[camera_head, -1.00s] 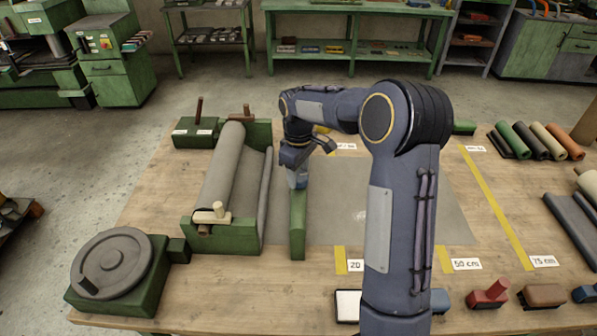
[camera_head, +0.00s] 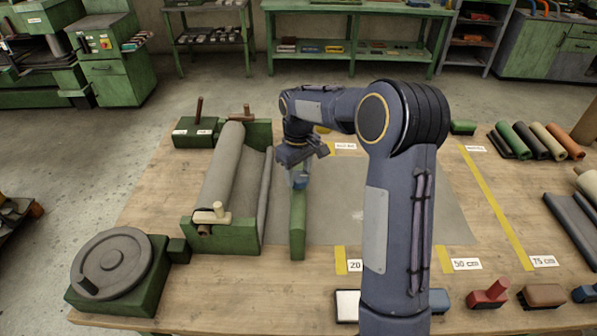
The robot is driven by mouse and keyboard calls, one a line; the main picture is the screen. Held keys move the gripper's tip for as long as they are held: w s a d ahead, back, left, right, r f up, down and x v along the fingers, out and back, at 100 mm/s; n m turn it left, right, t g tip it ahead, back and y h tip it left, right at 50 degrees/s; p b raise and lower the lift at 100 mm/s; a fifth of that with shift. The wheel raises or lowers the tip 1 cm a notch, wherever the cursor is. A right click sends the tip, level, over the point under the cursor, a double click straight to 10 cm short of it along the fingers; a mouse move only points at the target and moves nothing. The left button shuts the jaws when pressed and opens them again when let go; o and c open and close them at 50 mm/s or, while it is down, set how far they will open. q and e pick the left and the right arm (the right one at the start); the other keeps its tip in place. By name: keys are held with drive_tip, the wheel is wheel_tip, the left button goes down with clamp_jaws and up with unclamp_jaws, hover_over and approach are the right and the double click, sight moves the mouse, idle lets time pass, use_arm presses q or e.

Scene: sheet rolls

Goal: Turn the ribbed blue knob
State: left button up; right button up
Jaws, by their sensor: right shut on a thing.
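The blue knob (camera_head: 299,183) stands at the far end of the long green bar (camera_head: 298,225), near the table's middle. My right gripper (camera_head: 299,173) points down over the knob from above and is shut on it. The gripper hides most of the knob, so its ribs are hard to make out. My right arm reaches over from the front right. My left gripper is not in the view.
A grey roll (camera_head: 222,165) lies in a green stand left of the bar, with a grey sheet (camera_head: 345,205) spread to the right. A crank wheel (camera_head: 112,262) stands front left. Yellow tape lines (camera_head: 495,205) and colored rolls (camera_head: 545,141) lie to the right.

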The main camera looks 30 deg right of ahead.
sight(299, 175)
drive_tip(key=o, duration=1)
wheel_tip(299, 175, up, 8)
drive_tip(key=shift+f+b, duration=0.1)
drive_tip(key=shift+b, duration=0.3)
drive_tip(key=s+a+r+m+t+y, duration=0.15)
drive_tip(key=s+a, duration=0.25)
drive_tip(key=s, duration=0.7)
drive_tip(key=s+a+r+m+t+y, duration=0.1)
drive_tip(key=s+a+r+t+y, duration=0.15)
drive_tip(key=s, duration=0.75)
drive_tip(key=s+a+f+m+t, duration=0.1)
drive_tip(key=s+a+f+m, duration=0.1)
drive_tip(key=s+a+f, duration=0.3)
drive_tip(key=s, duration=0.3)
drive_tip(key=shift+a+t, duration=0.15)
drive_tip(key=shift+t, duration=0.15)
